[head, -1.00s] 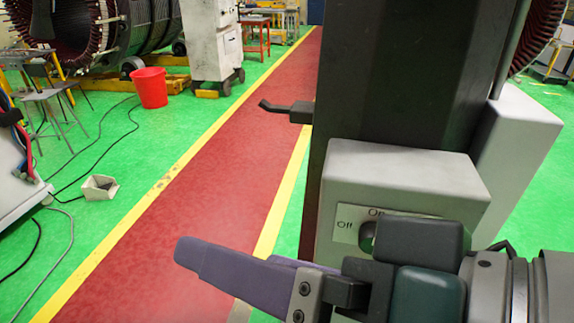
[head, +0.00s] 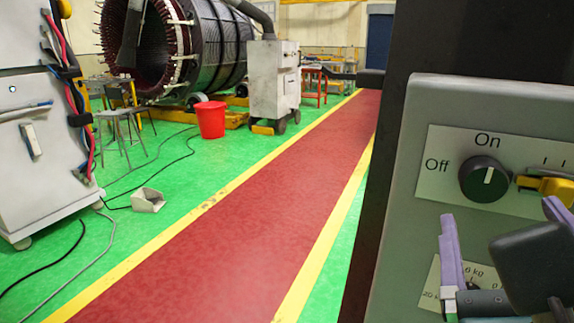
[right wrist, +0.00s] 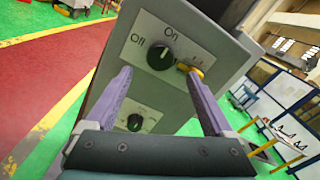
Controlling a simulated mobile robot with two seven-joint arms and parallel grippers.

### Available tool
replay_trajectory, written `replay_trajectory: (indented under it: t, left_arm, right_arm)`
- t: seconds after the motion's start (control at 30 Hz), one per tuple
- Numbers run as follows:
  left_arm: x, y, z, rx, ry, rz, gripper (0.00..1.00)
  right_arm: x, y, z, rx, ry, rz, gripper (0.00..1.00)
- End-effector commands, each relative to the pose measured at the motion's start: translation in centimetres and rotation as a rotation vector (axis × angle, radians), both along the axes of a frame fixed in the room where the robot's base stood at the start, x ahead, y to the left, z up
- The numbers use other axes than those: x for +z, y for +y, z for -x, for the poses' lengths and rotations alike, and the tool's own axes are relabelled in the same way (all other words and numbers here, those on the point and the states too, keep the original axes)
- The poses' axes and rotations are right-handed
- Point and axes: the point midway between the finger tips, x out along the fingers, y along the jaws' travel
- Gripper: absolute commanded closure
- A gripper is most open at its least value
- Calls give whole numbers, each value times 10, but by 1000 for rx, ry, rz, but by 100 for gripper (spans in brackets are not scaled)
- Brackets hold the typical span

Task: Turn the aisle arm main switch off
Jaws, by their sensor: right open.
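A grey control box (head: 400,215) fills the right of the head view, and its panel also shows in the right wrist view (right wrist: 190,98). The black round main switch (head: 485,180) sits on a white label marked Off and On. Its white pointer line stands upright, toward On. In the right wrist view the switch (right wrist: 160,56) lies just beyond and between my fingertips. My right gripper (head: 500,212) is open, its two purple fingers apart and empty below the switch; it also shows in the right wrist view (right wrist: 157,74). My left gripper is out of view.
A yellow-handled control (head: 548,187) sits right beside the switch. A lower black knob (right wrist: 135,122) is on the same panel, between my fingers in the wrist view. The red aisle (head: 240,220) is clear. A red bucket (head: 211,119) and grey cabinet (head: 274,80) stand left of it.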

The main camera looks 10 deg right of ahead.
Motion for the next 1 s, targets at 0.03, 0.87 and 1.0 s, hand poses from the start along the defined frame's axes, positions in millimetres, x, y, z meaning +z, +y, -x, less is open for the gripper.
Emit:
replay_trajectory:
  t: [0.03,0.87,1.0]
  left_arm:
    - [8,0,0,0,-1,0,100]
    - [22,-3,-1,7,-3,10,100]
    - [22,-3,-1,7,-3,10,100]
  right_arm:
    - [5,-5,-9,1,-3,5,13]
    - [1,-38,-62,2,0,4,25]
    - [1,-38,-62,2,0,4,41]
